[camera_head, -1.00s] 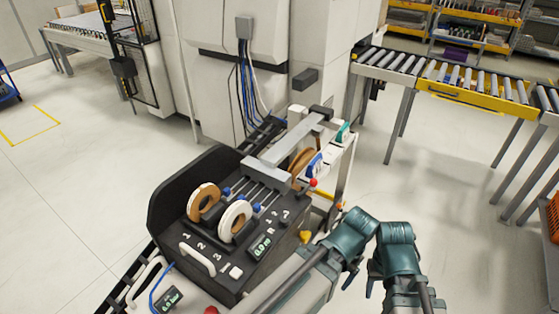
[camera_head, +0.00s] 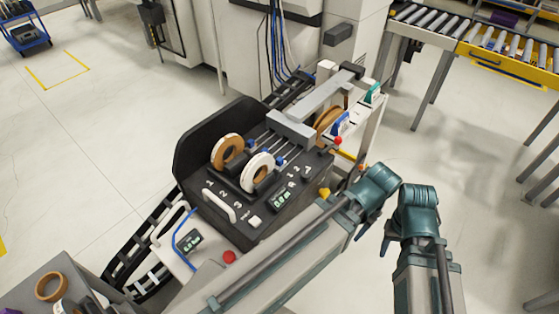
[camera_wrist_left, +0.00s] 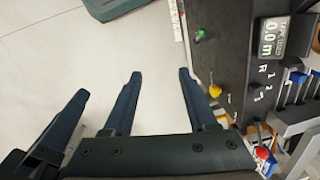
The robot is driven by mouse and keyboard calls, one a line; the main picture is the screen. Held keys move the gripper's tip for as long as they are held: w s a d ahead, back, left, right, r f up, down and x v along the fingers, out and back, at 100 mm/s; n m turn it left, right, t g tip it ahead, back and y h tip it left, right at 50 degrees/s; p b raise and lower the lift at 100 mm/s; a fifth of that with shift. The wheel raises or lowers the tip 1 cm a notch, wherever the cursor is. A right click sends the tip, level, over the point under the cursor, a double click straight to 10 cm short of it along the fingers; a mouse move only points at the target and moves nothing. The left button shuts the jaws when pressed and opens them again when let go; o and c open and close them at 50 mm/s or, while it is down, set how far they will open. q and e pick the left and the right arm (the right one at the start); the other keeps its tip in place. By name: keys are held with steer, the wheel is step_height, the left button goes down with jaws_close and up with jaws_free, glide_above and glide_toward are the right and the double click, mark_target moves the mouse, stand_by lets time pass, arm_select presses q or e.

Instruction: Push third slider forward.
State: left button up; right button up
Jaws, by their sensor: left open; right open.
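The black edge-banding panel (camera_head: 240,212) stands in front of the machine in the head view. Sliders with blue knobs (camera_head: 281,161) sit on parallel metal rods, with white number labels beside them. Which knob is the third one is too small to tell. Blue knobs also show at the right edge of the left wrist view (camera_wrist_left: 297,77), near the labels R, 1, 2, 3. My left gripper (camera_wrist_left: 160,74) is open and empty, over floor left of the panel there. My right gripper (camera_head: 387,236) is open, right of the panel and apart from it.
A brown tape roll (camera_head: 227,151) and a white roll (camera_head: 259,172) stand on the panel. Another roll (camera_head: 51,286) lies lower left. A roller conveyor (camera_head: 510,65) stands at the back right.

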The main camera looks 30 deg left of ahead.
arm_select(q)
steer(key=w+a+n, duration=0.1)
steer(key=w, duration=0.1)
steer(key=w+a+n, duration=0.1)
steer(key=w+a, duration=0.1)
steer(key=w+a+n, duration=0.1)
steer(key=w, duration=0.2)
steer(key=shift+w+a+n, duration=0.1)
steer(key=shift+a+n, duration=0.15)
steer(key=shift+n, duration=0.15)
steer(key=shift+c, duration=0.4)
steer(key=n+h, duration=0.1)
steer(key=n, duration=1.5)
glide_above(280, 159)
steer(key=shift+a+r, duration=0.1)
step_height(280, 159, down, 14)
steer(key=b, duration=1.3)
steer(key=shift+r, duration=0.1)
